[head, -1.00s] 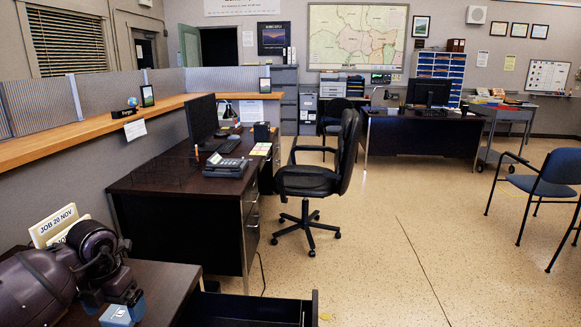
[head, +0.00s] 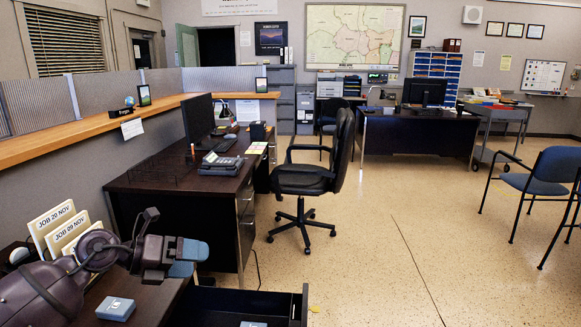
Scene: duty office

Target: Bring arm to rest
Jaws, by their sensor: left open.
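My left arm comes in from the lower left. Its gripper (head: 187,260), dark with blue-grey fingertips, is open and empty above the right edge of the near dark desk (head: 155,295). A small blue box (head: 116,309) with a light mark lies on that desk, below and left of the gripper and apart from it. My right gripper is not in view.
Upright job cards (head: 52,226) stand behind my left arm. An open dark drawer (head: 297,308) juts out at the bottom, with a small blue-grey thing (head: 253,324) at the frame edge.

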